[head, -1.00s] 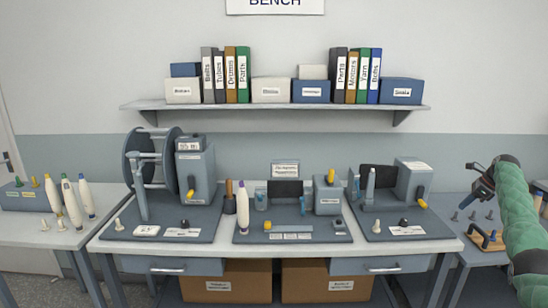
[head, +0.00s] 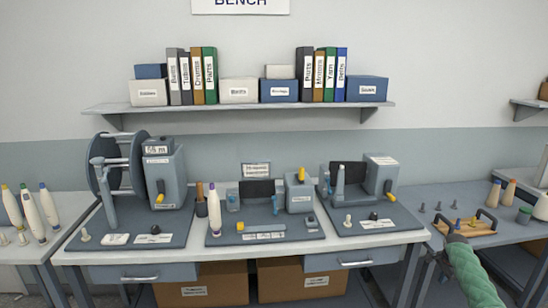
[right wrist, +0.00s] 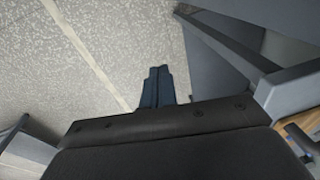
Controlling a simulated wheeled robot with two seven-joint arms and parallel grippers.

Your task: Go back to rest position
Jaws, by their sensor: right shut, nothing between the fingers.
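My right arm (head: 472,272), in a green sleeve, comes in at the lower right of the head view, low in front of the right side table. In the right wrist view my right gripper (right wrist: 157,88) is shut, its two dark fingers together with nothing between them. It hangs over the speckled floor (right wrist: 110,45), apart from any object. My left gripper is not in view.
A wooden tray with dark handles (head: 466,230) stands on the right side table (head: 408,198), just beyond my right arm. The main bench (head: 225,246) holds several machines. Pale cones (head: 32,215) stand on the left table. Grey table legs or bars (right wrist: 225,40) are near the right gripper.

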